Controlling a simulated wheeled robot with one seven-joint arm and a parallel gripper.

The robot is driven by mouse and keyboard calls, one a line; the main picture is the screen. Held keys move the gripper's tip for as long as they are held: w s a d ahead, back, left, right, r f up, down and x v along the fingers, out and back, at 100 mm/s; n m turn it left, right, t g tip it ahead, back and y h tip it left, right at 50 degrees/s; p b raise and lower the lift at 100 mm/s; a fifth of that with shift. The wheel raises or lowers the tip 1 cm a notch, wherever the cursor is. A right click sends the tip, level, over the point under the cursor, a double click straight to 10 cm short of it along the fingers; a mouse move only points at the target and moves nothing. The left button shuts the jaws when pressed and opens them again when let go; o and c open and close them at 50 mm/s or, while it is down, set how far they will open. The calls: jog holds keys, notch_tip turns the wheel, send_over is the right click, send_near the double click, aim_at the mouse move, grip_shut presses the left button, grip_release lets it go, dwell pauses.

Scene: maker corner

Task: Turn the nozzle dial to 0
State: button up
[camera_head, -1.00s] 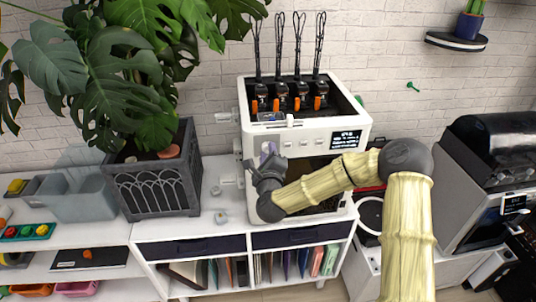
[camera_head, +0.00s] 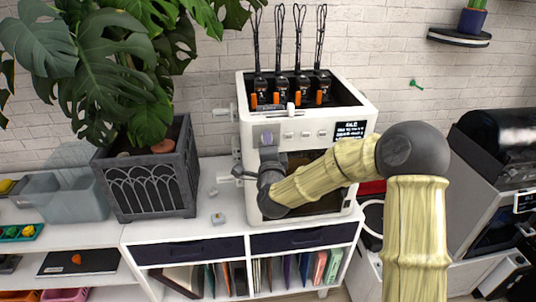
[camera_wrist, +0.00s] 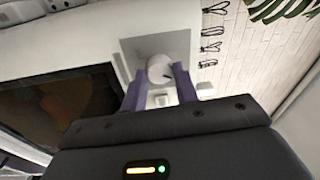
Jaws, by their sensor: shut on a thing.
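The nozzle dial (camera_wrist: 160,69) is a round white knob with a dark pointer mark, on a grey plate in the wrist view. My gripper (camera_wrist: 160,76) has its two purple fingers on either side of the dial, shut on it. In the head view, my gripper (camera_head: 267,140) is at the upper left of the machine's front and hides the dial. The dark display (camera_head: 350,132) carries small white text that I cannot read. The number at the pointer is not legible.
A potted plant in a dark planter (camera_head: 150,180) stands left of the machine. A small pale object (camera_head: 218,218) lies on the cabinet top (camera_head: 190,226) between them. A dark-topped machine (camera_head: 490,165) stands at the right. Thin black looped stems rise above the white machine.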

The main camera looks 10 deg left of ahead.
jog(key=shift+f+n+y+b, duration=0.15)
jog(key=shift+n+y+b, duration=0.15)
jog(key=shift+n+b, duration=2.4)
jog(key=shift+n, duration=0.4)
jog(key=o, duration=1)
jog(key=shift+c, duration=0.2)
jog(key=shift+s, duration=0.15)
jog(key=b+v, duration=0.4)
jog(key=v, duration=1.3)
jog(key=shift+d, duration=0.1)
